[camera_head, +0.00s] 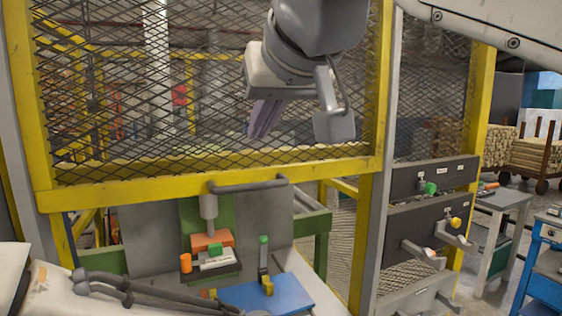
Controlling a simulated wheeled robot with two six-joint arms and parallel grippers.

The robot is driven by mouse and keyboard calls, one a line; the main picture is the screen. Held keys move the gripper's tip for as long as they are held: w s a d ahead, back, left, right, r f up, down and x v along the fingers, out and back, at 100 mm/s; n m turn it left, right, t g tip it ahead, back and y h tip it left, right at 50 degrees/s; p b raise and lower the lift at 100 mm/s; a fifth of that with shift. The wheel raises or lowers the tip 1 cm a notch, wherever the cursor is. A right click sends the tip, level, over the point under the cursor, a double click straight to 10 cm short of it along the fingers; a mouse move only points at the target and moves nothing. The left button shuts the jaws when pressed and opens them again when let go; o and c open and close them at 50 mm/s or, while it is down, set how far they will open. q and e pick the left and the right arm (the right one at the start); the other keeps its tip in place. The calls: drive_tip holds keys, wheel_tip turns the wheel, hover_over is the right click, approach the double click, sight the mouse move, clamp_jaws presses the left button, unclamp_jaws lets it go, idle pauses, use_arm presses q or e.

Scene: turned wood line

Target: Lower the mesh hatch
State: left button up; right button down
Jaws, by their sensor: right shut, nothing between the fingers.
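The mesh hatch (120,184) is a yellow-framed panel of dark diamond mesh across the left and middle. It stands raised, with an open gap under its bottom bar. A grey bar handle (248,187) is fixed at the middle of that bottom bar. My right gripper (262,128) hangs from the top in front of the mesh, above the handle and apart from it. Its pale purple fingers are closed together and empty.
Below the hatch is a bench with a spindle, an orange block (212,240) and a blue plate (266,295). Right of the yellow post are dark panels (432,178) with knobs and levers. A small grey table (500,200) and a wood cart stand further right.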

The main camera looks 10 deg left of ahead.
drive_tip(key=p, duration=0.2)
approach(245, 174)
drive_tip(key=a, duration=0.2)
wheel_tip(245, 174, down, 4)
drive_tip(key=shift+w+a+r, duration=0.1)
drive_tip(key=shift+r, duration=0.1)
